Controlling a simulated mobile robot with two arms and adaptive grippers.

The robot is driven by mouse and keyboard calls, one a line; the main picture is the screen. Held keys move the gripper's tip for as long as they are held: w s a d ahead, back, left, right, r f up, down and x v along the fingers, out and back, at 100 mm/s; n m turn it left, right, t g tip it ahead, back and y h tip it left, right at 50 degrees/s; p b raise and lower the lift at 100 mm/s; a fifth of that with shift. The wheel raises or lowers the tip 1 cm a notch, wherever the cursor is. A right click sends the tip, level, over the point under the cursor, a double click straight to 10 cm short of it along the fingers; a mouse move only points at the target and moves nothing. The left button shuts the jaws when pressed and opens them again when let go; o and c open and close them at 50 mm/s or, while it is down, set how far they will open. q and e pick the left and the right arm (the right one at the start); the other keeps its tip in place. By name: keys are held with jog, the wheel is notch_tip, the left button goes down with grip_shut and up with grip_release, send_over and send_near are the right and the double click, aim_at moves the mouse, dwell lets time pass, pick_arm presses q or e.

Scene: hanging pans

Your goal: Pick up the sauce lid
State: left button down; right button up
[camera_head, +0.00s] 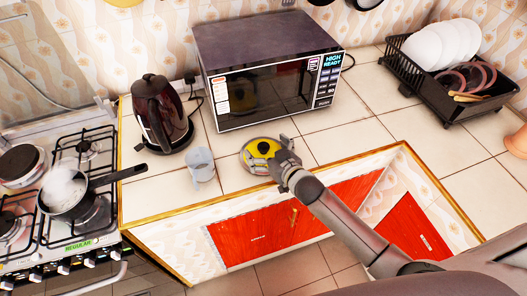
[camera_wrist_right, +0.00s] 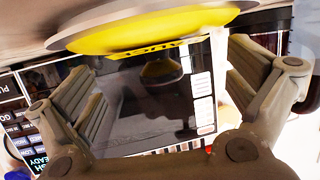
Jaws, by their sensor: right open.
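The sauce lid (camera_head: 258,148) is a round yellow lid with a dark middle and a pale rim. It lies on the white tiled counter in front of the microwave. In the wrist view the yellow lid (camera_wrist_right: 150,36) spans the top of the picture, beyond the two fingers. My right gripper (camera_head: 281,160) is at the lid's right front side and hides part of its edge. In the wrist view my right gripper (camera_wrist_right: 168,90) has its fingers wide apart with nothing held between them. Whether a finger touches the lid I cannot tell. My left gripper is not in view.
A microwave (camera_head: 265,95) stands behind the lid. A grey mug (camera_head: 201,165) and a dark kettle (camera_head: 160,115) are to its left. A pan (camera_head: 68,190) sits on the stove. A dish rack (camera_head: 450,95) stands at the back right. The counter right of the lid is clear.

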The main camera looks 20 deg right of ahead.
jog(key=shift+x, duration=0.8)
jog(key=shift+a, duration=0.1)
